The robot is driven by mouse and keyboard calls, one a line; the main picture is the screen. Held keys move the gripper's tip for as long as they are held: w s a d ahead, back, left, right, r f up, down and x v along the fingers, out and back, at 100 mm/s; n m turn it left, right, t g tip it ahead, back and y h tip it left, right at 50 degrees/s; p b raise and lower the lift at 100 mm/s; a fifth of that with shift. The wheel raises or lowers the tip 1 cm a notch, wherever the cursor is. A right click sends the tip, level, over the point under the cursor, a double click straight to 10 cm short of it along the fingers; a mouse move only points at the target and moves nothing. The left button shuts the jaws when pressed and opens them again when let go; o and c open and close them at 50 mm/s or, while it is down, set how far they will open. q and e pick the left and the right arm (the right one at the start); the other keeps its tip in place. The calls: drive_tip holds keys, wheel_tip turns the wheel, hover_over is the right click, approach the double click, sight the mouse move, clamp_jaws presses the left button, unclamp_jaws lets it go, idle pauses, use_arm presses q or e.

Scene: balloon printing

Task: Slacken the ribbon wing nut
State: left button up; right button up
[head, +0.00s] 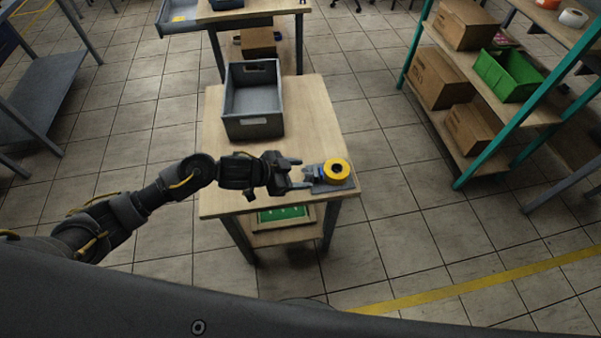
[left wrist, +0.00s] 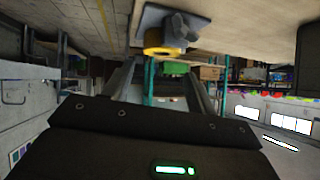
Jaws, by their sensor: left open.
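A ribbon holder with a yellow roll (head: 336,170) sits on a grey base plate (head: 347,186) at the right front of the wooden table. In the left wrist view the yellow roll (left wrist: 163,50) hangs near the top, with a grey winged piece, seemingly the wing nut (left wrist: 181,27), beside it. My left gripper (head: 302,176) is open and empty, just left of the holder and pointing at it. Its fingers also show in the left wrist view (left wrist: 160,80), below the roll and nut in the picture. In the head view the nut is hard to make out near the fingertips.
A grey open bin (head: 252,122) stands at the table's back left. The wooden table (head: 305,115) is bare behind the holder. A green item (head: 283,214) lies on its lower shelf. A teal shelf rack with cardboard boxes (head: 437,78) and a green bin (head: 508,76) stands right.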

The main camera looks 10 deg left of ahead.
use_arm(q)
drive_tip(key=w+a+r+m+g, duration=0.1)
drive_tip(key=w+a+g, duration=0.15)
drive_tip(key=a, duration=0.45)
drive_tip(key=shift+g+y, duration=0.3)
drive_tip(key=shift+g, duration=0.05)
drive_tip(key=x, duration=1)
drive_tip(key=shift+s+d+f, duration=0.2)
drive_tip(key=shift+s+d, duration=0.05)
